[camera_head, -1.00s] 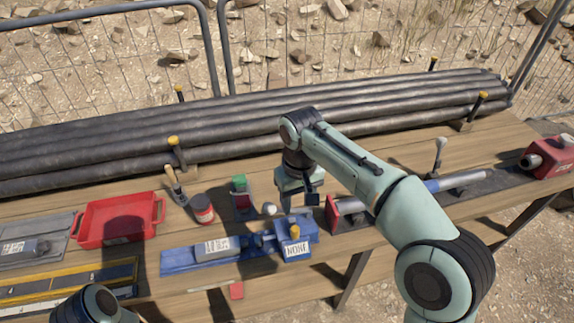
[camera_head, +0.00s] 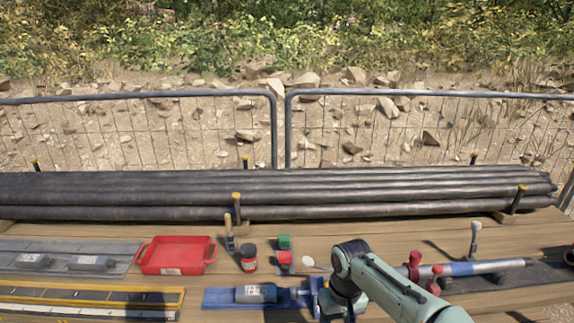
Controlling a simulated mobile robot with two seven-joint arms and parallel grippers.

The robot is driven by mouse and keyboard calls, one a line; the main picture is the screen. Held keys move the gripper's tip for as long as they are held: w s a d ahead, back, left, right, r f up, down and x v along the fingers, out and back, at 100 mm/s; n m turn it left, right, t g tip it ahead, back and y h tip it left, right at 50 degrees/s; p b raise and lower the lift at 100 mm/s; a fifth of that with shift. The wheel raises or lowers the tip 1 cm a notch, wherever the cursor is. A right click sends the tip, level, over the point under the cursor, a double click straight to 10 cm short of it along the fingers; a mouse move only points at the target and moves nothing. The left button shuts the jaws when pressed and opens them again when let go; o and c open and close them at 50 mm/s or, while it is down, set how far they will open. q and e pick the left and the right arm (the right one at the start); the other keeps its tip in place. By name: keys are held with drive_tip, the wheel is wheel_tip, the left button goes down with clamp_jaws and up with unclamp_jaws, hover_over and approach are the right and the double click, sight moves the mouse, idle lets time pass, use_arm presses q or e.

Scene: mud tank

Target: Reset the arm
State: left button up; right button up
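My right arm (camera_head: 385,285) comes in from the lower right over the front of the wooden table. Its wrist is bent down beside the blue fixture (camera_head: 228,298), which carries a grey cylinder (camera_head: 256,293). The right gripper's fingers are below the lower picture edge or hidden by the wrist, so its state does not show. My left arm and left gripper are out of view.
A red tray (camera_head: 177,256), a red can (camera_head: 248,259), a brush (camera_head: 230,238) and a green-topped item (camera_head: 285,254) stand behind the fixture. Long black pipes (camera_head: 270,197) lie along the table's back, before a wire fence (camera_head: 200,130). A metal bar (camera_head: 470,268) lies at right.

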drive_tip(key=s+f+m+g+y, duration=0.1)
drive_tip(key=s+f, duration=0.1)
drive_tip(key=f, duration=1)
drive_tip(key=s+f+y, duration=0.1)
drive_tip(key=s+f, duration=0.2)
drive_tip(key=f, duration=0.9)
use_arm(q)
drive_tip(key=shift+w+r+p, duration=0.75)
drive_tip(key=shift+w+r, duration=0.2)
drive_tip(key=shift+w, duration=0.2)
use_arm(e)
drive_tip(key=s+f+m, duration=0.1)
drive_tip(key=s+f, duration=0.3)
drive_tip(key=s, duration=0.3)
drive_tip(key=s+f+m, duration=0.2)
drive_tip(key=s+f, duration=0.2)
drive_tip(key=s, duration=0.4)
drive_tip(key=s+d+f+m+y, duration=0.1)
drive_tip(key=s+f+m, duration=0.1)
drive_tip(key=s+f, duration=0.2)
drive_tip(key=s, duration=0.3)
drive_tip(key=shift+s+f, duration=0.35)
